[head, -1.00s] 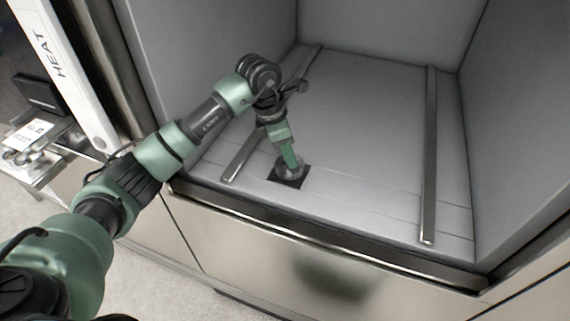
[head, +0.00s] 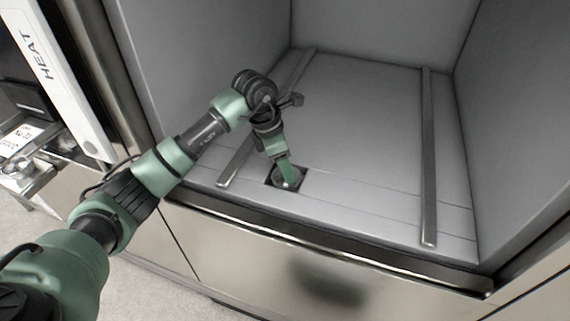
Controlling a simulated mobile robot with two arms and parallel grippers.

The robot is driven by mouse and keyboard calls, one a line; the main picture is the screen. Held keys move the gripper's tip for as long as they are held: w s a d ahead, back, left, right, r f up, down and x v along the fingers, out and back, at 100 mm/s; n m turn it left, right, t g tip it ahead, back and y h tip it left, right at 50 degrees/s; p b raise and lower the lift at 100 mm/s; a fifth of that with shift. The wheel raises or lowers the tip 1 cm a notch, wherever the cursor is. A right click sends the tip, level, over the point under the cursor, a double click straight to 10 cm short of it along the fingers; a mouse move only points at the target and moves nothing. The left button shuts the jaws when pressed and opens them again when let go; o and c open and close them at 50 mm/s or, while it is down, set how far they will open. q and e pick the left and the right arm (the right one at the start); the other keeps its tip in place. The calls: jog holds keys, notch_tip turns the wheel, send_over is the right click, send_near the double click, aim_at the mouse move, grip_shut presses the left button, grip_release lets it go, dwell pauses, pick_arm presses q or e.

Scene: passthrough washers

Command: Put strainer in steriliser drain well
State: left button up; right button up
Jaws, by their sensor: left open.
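The steriliser drain well (head: 301,181) is a dark square opening in the chamber floor near its front edge. The strainer (head: 291,183) is a small round grey metal piece within the outline of the well. It looks lower in the well, though its exact seating is hard to tell. My left gripper (head: 288,176) points down over the strainer, its green fingers at it and covering part of it. The fingers are open; whether they touch the strainer cannot be told. My right gripper is not in view.
The steriliser chamber has grey side walls and a back wall. Two metal rails, the left rail (head: 240,155) and the right rail (head: 429,170), run front to back. A front sill (head: 340,245) edges the chamber. The floor between the rails is clear.

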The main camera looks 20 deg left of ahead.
aim_at(273, 178)
pick_arm(q)
jog(key=p+v, duration=0.7)
jog(key=v, duration=0.5)
jog(key=shift+d+r, duration=0.1)
